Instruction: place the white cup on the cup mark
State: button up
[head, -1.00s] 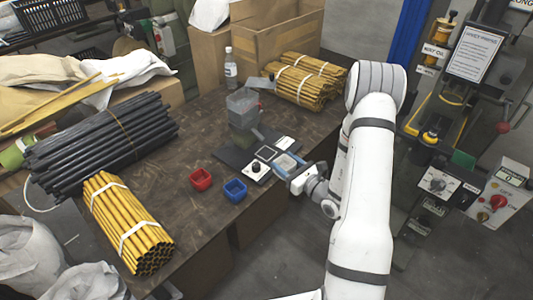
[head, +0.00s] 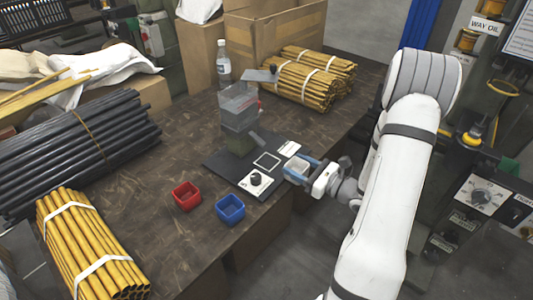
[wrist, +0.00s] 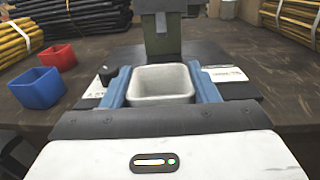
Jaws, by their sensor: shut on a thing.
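The white cup (wrist: 160,84) is in my gripper (wrist: 162,88); its blue fingers press on its left and right sides. In the head view my gripper (head: 302,170) and the white cup (head: 298,169) are at the right edge of the black base plate (head: 228,165). The cup mark (head: 267,161) is a pale square outline on that plate, in front of the dispenser (head: 238,107). The cup is to the right of the mark, apart from it. The cup looks upright and empty. Its height above the plate is hard to tell. The wrist view hides the mark.
A red cup (head: 186,196) and a blue cup (head: 230,208) stand on the table left of the plate. A black knob (head: 256,179) sits at the plate's front. Yellow rod bundles (head: 300,82) and a bottle (head: 223,66) stand behind.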

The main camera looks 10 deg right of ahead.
jog(key=x, duration=1.1)
jog(key=shift+w+d, duration=0.1)
jog(key=shift+f+b, duration=0.25)
jog(key=shift+b, duration=0.1)
jog(key=o, duration=1)
jog(key=shift+d, duration=0.1)
